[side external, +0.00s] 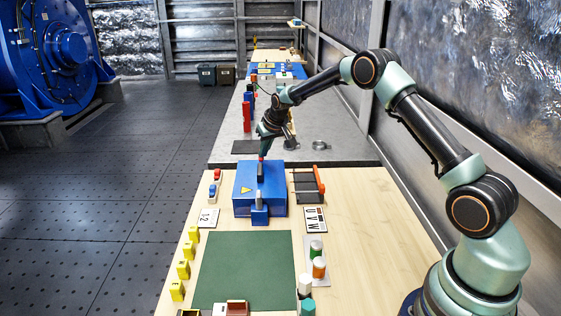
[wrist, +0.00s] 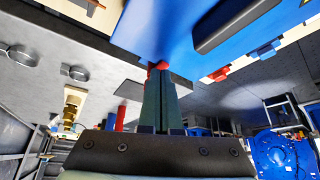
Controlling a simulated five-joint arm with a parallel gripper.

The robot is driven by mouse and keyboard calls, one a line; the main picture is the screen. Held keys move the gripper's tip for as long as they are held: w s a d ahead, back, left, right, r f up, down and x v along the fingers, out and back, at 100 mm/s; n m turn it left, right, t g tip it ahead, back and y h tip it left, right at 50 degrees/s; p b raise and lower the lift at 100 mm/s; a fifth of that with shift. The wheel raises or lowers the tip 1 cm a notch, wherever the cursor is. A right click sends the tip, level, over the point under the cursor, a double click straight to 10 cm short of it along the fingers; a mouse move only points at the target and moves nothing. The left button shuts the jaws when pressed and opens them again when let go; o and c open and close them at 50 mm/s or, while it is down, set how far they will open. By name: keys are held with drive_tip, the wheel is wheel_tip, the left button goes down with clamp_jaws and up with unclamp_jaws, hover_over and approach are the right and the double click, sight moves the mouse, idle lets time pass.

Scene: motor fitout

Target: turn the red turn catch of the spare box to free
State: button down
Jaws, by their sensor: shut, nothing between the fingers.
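The blue spare box (side external: 241,203) stands on the wooden table behind the green mat. It has a yellow triangle label and a dark handle on top, and its blue surface fills the top of the wrist view (wrist: 175,30). My gripper (side external: 262,154) is at the far edge of the box. In the wrist view my gripper (wrist: 160,72) has its fingers together, pointing at the box edge. The red turn catch (wrist: 159,65) shows right at the fingertips, partly hidden by them. I cannot tell whether they touch it or which way it is turned.
A dark rack with an orange bar (side external: 319,180) stands close right of the box. Red and blue parts (side external: 214,183) are at its left. Yellow blocks (side external: 183,269) line the left edge, and capped cylinders (side external: 318,268) stand at right.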

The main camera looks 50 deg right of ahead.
drive_tip(key=shift+s+d, duration=0.25)
drive_tip(key=shift+d, duration=0.3)
drive_tip(key=shift+d, duration=0.45)
drive_tip(key=shift+s, duration=0.15)
drive_tip(key=shift+s, duration=0.2)
wheel_tip(320, 180, up, 6)
idle(0.8)
drive_tip(key=shift+a, duration=0.1)
drive_tip(key=shift+w+a+f, duration=0.15)
drive_tip(key=shift+a+f, duration=0.25)
drive_tip(key=shift+f, duration=0.6)
drive_tip(key=shift+w+a+f, duration=0.15)
drive_tip(key=shift+a+f, duration=0.25)
drive_tip(key=shift+f, duration=0.6)
drive_tip(key=shift+w+a+f, duration=0.15)
drive_tip(key=shift+a+f, duration=0.25)
drive_tip(key=shift+f, duration=0.6)
